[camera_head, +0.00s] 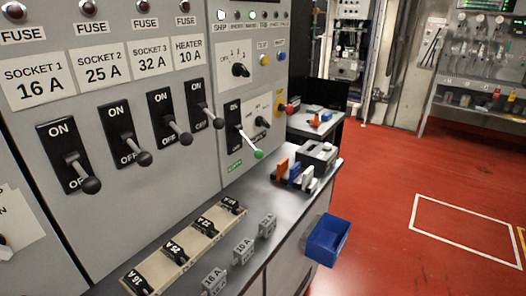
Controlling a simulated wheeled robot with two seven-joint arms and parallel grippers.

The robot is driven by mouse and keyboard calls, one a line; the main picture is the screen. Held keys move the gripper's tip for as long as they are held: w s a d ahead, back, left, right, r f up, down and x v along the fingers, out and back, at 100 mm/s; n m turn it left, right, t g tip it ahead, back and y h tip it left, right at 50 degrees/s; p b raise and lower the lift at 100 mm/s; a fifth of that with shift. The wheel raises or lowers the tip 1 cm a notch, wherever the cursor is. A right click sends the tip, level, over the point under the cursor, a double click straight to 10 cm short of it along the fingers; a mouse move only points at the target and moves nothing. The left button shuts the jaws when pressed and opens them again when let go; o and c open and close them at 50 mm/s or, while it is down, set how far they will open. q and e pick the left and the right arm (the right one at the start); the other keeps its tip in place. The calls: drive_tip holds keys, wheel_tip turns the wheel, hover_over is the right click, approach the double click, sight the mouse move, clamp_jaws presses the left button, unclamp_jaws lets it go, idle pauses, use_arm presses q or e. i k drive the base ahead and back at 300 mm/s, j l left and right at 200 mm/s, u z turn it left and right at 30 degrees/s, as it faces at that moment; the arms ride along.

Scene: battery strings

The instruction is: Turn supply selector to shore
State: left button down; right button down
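Neither of my grippers is in view. The right-hand panel of the grey switchboard (207,60) carries a black rotary knob (240,70) on a white plate with small position marks. Lower down is a smaller black rotary knob (262,122) on another white plate. I cannot read which knob is the supply selector or where either points. Beside the smaller knob, a lever with a green ball end (258,154) slants down to the right from a black plate. Small indicator lamps (250,15) run along the panel's top, some of them lit.
Several fuse levers (125,135) fill the left panel, their handles down. The counter below holds a fuse tray (222,221), loose labelled blocks (243,250) and a rack of coloured pieces (295,175). A blue bin (328,238) hangs at its edge. The red floor is open at right.

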sight(260, 121)
drive_tip(key=i+l+u, duration=0.45)
drive_tip(key=l+u, duration=0.2)
drive_tip(key=i+l+u, duration=0.15)
drive_tip(key=l+u, duration=0.15)
drive_tip(key=l, duration=0.2)
drive_tip(key=i+l+u, duration=0.1)
drive_tip(key=l+u, duration=0.55)
drive_tip(key=l, duration=0.25)
